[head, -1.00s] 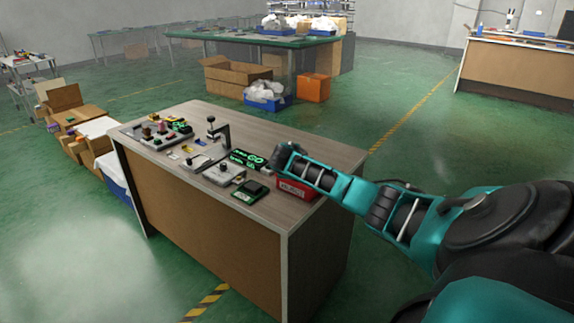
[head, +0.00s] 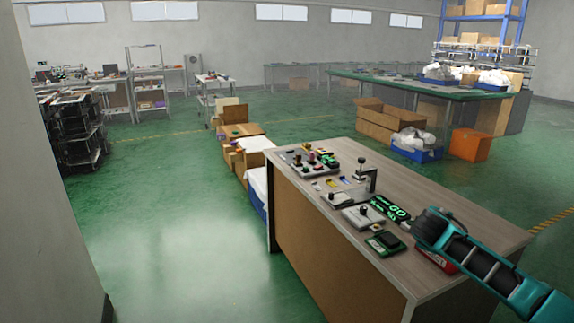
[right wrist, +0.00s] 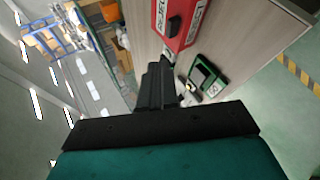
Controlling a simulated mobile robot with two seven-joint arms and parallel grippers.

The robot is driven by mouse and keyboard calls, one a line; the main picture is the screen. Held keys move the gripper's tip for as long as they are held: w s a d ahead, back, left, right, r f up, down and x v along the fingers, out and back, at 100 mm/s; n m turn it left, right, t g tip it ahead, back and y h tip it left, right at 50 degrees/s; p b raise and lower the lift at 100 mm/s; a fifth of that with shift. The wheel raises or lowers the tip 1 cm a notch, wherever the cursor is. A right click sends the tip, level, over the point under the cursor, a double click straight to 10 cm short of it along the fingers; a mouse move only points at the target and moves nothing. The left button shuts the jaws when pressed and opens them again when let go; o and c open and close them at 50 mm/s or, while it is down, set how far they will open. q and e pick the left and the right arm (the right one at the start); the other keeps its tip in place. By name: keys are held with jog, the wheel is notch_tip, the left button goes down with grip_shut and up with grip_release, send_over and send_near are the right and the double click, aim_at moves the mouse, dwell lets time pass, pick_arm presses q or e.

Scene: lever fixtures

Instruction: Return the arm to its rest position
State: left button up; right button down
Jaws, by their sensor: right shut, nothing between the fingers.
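My right arm reaches in from the lower right in the head view. Its gripper (head: 424,226) is over the near right part of the wooden table (head: 480,228), close to a red box (head: 437,261) that it partly hides. In the right wrist view the dark fingers (right wrist: 160,76) are shut and empty, with the red box (right wrist: 183,18) just beyond their tips. I cannot tell whether they touch it. Lever fixtures stand on the table: a grey plate with a black knob (head: 361,214) and an upright black-knobbed bracket (head: 367,176). My left gripper is not in view.
A green-framed black device (head: 385,243) and a lit green display (head: 389,208) lie beside the fixtures. A board with coloured knobs (head: 312,160) is at the table's far left end. Cardboard boxes (head: 240,142) stand behind. The green floor at left is clear.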

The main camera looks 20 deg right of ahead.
jog(key=s+a+f+n+t+y, duration=0.1)
jog(key=s+a+f+y, duration=0.25)
jog(key=a+f, duration=0.65)
jog(key=s+a+f+t+y, duration=0.1)
jog(key=s+a+f+y, duration=0.25)
jog(key=a+f, duration=0.6)
jog(key=s+a+r+m+t+y, duration=0.1)
jog(key=s+a+m+y, duration=0.3)
jog(key=s+a, duration=1)
jog(key=a+t, duration=0.1)
jog(key=a, duration=0.3)
jog(key=shift+m, duration=0.3)
jog(key=shift+s+a+r, duration=0.1)
